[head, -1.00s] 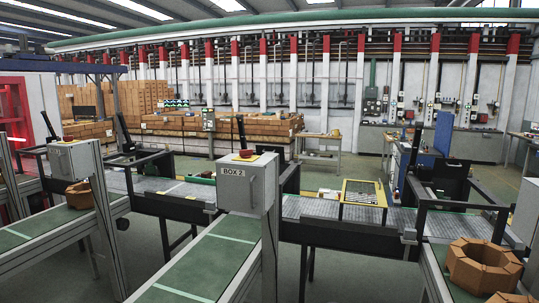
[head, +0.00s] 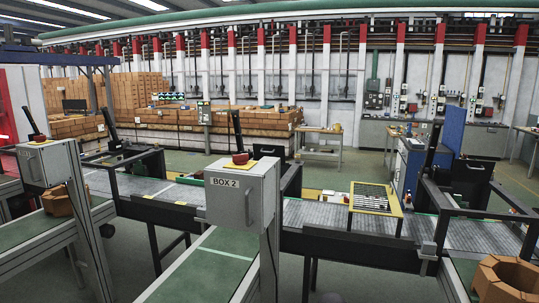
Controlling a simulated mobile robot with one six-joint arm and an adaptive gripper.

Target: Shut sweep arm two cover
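A grey control box labelled BOX 2 (head: 225,208) stands on a post in the middle of the head view. A red button (head: 240,158) on a yellow plate sits on its top. Its right-hand face carries a bar handle (head: 257,203); I cannot tell whether this face is a cover standing slightly ajar. My gripper is not in view.
A green conveyor (head: 205,270) runs beside the post, and a grey cross conveyor (head: 320,215) passes behind it. A second box (head: 44,163) stands at left. Brick rings (head: 505,280) sit at lower right and left. Black frames (head: 470,190) stand over the line.

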